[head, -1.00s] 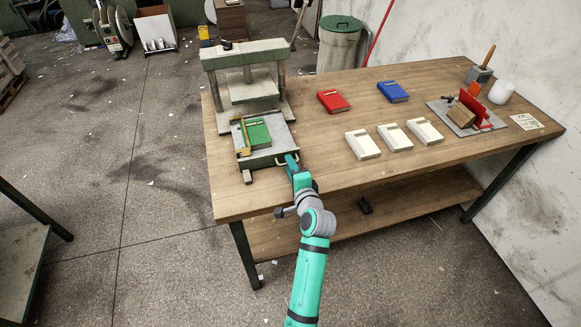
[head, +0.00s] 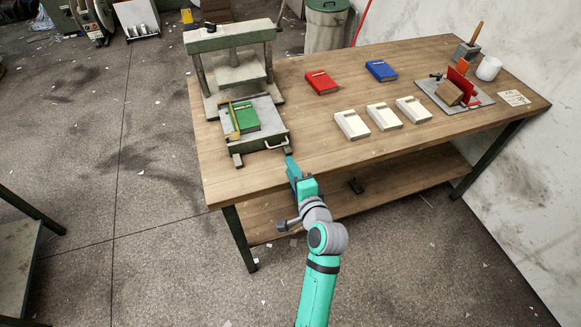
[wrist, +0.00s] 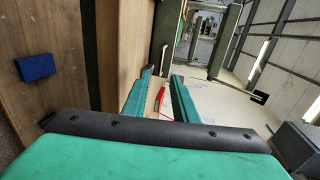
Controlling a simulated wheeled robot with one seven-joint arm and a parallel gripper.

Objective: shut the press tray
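The press (head: 232,42) stands at the left end of the workbench. Its grey tray (head: 262,143) is out toward the front, with a green book (head: 243,117) and a brass-coloured bar (head: 233,120) on it. A pale handle (head: 277,143) is on the tray's front face. My gripper (head: 289,160) is at the bench's front edge, just in front and right of the handle, apparently apart from it. In the wrist view my gripper's (wrist: 162,76) two green fingers stand apart with nothing held between them.
A red book (head: 321,82), a blue book (head: 381,70) and three white blocks (head: 383,117) lie right of the press. A metal plate (head: 470,104) with a red part is farther right. Bare bench top lies between the tray and white blocks.

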